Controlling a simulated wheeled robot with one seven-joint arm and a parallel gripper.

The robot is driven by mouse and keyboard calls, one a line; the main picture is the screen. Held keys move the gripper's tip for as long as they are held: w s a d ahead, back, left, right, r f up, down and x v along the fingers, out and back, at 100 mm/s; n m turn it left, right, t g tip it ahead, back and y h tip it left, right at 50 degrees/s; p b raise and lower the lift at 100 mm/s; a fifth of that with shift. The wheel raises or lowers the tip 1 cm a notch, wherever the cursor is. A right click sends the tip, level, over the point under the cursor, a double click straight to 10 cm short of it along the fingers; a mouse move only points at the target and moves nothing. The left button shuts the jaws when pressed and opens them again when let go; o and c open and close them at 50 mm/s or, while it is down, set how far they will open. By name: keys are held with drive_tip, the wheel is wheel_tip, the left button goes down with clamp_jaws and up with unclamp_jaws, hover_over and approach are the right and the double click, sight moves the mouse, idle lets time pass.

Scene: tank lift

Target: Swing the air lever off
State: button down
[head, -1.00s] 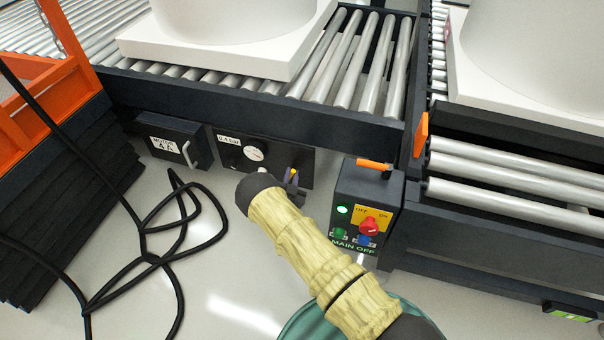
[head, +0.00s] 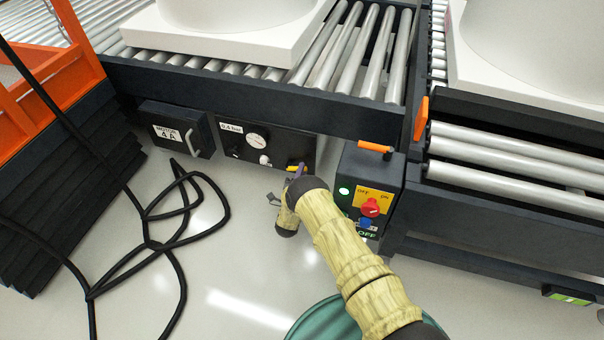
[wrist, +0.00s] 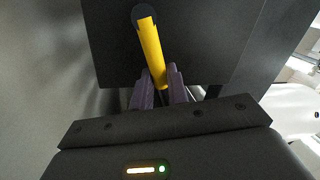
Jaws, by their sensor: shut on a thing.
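The air lever (wrist: 150,55) is a yellow bar on a dark panel. In the wrist view it runs from a round pivot at the top down between my fingers, leaning slightly. My gripper (wrist: 158,88) has purple fingers shut on its lower end. In the head view the lever (head: 293,168) is a small yellow piece at the right end of the black air panel (head: 237,148), lying roughly sideways. My gripper (head: 300,172) is there too, partly hidden by my arm. The panel carries a round gauge (head: 256,141), a 0.4 bar label and a white knob (head: 265,160).
A control box (head: 368,195) with a red switch and a green lamp stands close to the right of my arm. A motor box (head: 182,130) with a handle is on the left. Black cables (head: 150,244) lie on the floor. Roller conveyors (head: 340,60) are above.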

drive_tip(key=shift+s+f+m, duration=0.15)
drive_tip(key=shift+f+m, duration=0.3)
drive_tip(key=shift+m, duration=0.25)
drive_tip(key=shift+a, duration=0.1)
drive_tip(key=c, duration=1.4)
unclamp_jaws()
